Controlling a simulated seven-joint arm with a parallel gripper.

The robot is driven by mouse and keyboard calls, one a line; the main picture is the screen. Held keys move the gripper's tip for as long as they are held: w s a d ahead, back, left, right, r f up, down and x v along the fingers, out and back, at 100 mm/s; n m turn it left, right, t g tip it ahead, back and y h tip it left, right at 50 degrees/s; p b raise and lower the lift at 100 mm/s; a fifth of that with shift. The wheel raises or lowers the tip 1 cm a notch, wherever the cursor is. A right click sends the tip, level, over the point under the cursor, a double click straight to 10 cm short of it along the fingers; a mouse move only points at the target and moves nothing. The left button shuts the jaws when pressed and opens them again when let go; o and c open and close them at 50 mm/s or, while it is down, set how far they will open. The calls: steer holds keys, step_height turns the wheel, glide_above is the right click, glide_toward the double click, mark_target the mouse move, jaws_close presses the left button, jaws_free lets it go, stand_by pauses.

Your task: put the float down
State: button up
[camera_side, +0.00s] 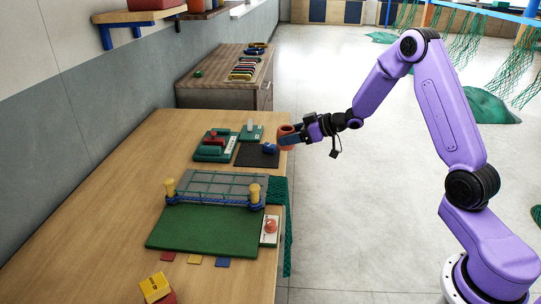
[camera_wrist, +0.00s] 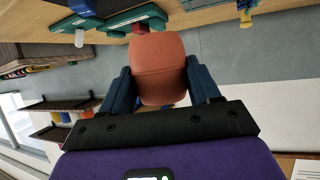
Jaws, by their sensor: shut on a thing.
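The float is an orange-red rounded piece (camera_side: 287,135), also large in the middle of the wrist view (camera_wrist: 159,66). My gripper (camera_side: 290,139) is shut on it, with one dark blue finger on each side in the wrist view (camera_wrist: 159,88). The float is held up near the right edge of the wooden table (camera_side: 130,190), beside the dark mat (camera_side: 249,158). Whether it touches anything below cannot be told.
A blue piece (camera_side: 269,148) sits on the dark mat. Green trays (camera_side: 213,147) stand left of it. A netted frame with yellow posts (camera_side: 170,187) and a green board (camera_side: 200,230) lie nearer. A card with an orange round picture (camera_side: 269,229) lies right of the board. The table's left side is clear.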

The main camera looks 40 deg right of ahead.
steer(key=w+f, duration=0.2)
steer(key=w, duration=0.1)
steer(key=w+f, duration=0.2)
steer(key=w, duration=0.1)
steer(key=w+f, duration=0.3)
steer(key=shift+w+d, duration=0.1)
steer(key=shift+d, duration=0.25)
steer(key=shift+w+f, duration=0.45)
steer(key=shift+f, duration=1.7)
steer(key=shift+f, duration=0.15)
steer(key=o, duration=1)
steer(key=shift+o, duration=0.2)
